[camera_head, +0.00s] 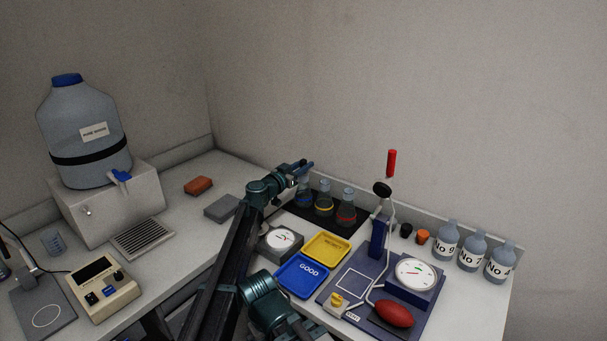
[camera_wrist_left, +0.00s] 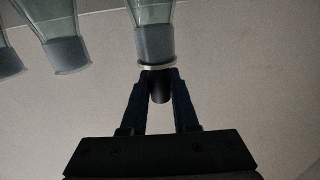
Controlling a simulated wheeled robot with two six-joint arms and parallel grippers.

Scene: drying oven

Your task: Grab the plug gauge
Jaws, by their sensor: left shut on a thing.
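My left gripper (camera_head: 308,166) reaches over the back of the bench, above the leftmost flask (camera_head: 304,192). In the left wrist view, its fingers (camera_wrist_left: 160,74) are shut on a short dark cylinder (camera_wrist_left: 160,90). The cylinder sits at the rim of a flask neck (camera_wrist_left: 155,42), and I cannot tell whether it is inside the neck or in front of it. I cannot identify any object as the plug gauge with certainty. My right gripper is not in view.
A yellow-banded flask (camera_head: 324,204) and a red-banded flask (camera_head: 346,214) stand close on the right. A yellow tray (camera_head: 327,236), a blue tray (camera_head: 290,287) and a blue gauge stand (camera_head: 350,305) lie in front. Labelled bottles (camera_head: 473,252) stand at right.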

